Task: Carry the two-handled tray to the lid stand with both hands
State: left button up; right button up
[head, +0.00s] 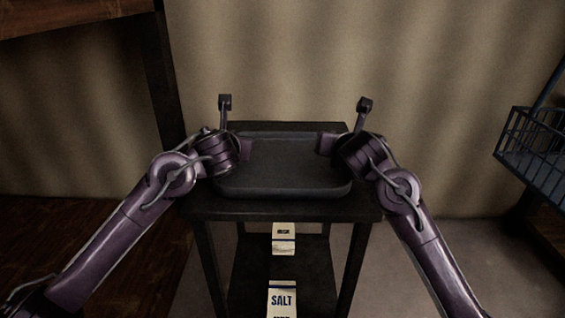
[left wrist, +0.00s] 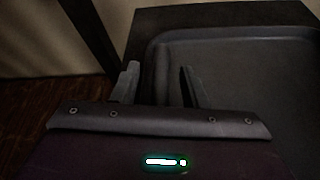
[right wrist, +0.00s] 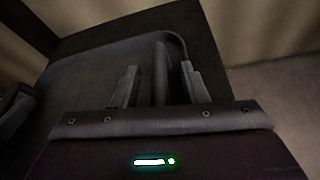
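The dark grey tray (head: 285,181) lies flat on the top of a small dark table. My left gripper (head: 246,149) is at the tray's left end. In the left wrist view its fingers (left wrist: 158,80) stand apart, with the tray's edge between them. My right gripper (head: 324,144) is at the right end. In the right wrist view its fingers (right wrist: 158,80) stand apart on either side of the upright tray handle (right wrist: 160,72), with gaps showing. The left handle is hard to make out in the dark. I cannot tell which thing is the lid stand.
The small dark table (head: 285,210) has a lower shelf with a salt box (head: 282,299) and another pale box (head: 284,239). A wire basket (head: 535,150) is at the right edge. A wooden table (head: 70,17) is at upper left. A curtain hangs close behind. Floor shows on both sides.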

pick_arm(q)
jog(key=shift+w+f, duration=0.15)
jog(key=shift+w, duration=0.25)
pick_arm(e)
jog(key=shift+w+f, duration=0.15)
jog(key=shift+w, duration=0.2)
pick_arm(q)
jog(key=shift+c, duration=0.2)
pick_arm(e)
jog(key=shift+c, duration=0.2)
pick_arm(q)
grip_shut()
pick_arm(e)
grip_shut()
